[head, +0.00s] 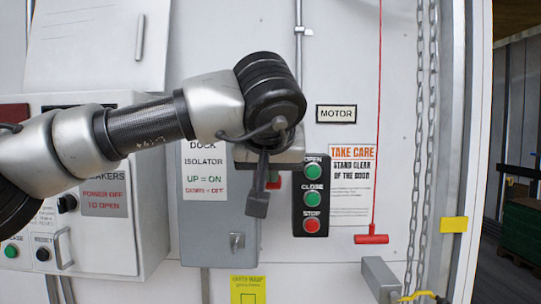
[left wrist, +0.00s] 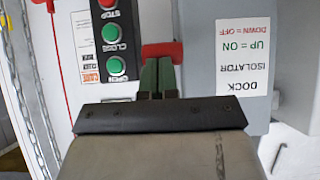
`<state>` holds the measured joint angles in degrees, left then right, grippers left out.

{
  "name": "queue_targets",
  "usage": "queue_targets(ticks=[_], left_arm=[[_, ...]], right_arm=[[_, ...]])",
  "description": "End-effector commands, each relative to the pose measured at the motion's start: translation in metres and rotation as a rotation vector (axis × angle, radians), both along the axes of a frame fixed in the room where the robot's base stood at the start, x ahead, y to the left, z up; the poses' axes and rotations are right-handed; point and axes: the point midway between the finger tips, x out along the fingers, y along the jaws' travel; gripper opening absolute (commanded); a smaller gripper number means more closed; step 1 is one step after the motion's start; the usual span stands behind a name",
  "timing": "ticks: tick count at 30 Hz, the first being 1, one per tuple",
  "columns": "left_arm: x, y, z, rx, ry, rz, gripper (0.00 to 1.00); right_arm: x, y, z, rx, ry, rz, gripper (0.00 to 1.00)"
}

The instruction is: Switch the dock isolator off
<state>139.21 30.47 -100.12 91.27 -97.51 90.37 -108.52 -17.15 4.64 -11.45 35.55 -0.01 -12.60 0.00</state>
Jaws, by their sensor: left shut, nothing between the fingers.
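The dock isolator is a grey box (head: 205,235) on the white wall, with a label reading UP = ON, DOWN = OFF. In the left wrist view the box (left wrist: 225,115) stands upside down at the right. Its red handle (left wrist: 162,51) is beside the box's edge; only a bit of the red (head: 274,182) shows in the head view. My left gripper (head: 258,205) is shut and empty in front of the handle. In the left wrist view its fingertips (left wrist: 158,66) overlap the red handle; I cannot tell whether they touch. The handle's pivot is hidden. My right gripper is not in view.
A black OPEN/CLOSE/STOP button station (head: 311,195) is close to the right of the gripper. A red pull cord with a handle (head: 371,238) and chains (head: 418,150) hang farther right. A breaker cabinet (head: 105,245) stands out at the left, behind my arm.

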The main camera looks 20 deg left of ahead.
Motion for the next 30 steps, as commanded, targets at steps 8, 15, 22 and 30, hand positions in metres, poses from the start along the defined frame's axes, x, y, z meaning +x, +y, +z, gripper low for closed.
queue_targets(ticks=[8, 15, 22, 30], left_arm=[[-0.005, -0.001, -0.06, 0.069, -0.239, 0.0, 0.0], [-0.001, 0.0, -0.09, 0.125, -0.433, 0.001, 0.0], [0.006, 0.002, -0.108, 0.127, -0.448, 0.002, 0.0], [0.011, 0.004, -0.12, 0.128, -0.446, 0.001, 0.0]], right_arm=[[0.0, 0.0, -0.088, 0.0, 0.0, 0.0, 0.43], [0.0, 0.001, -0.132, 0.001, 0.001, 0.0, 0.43], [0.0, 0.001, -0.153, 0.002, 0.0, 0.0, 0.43], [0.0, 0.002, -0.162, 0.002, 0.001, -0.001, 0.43]])
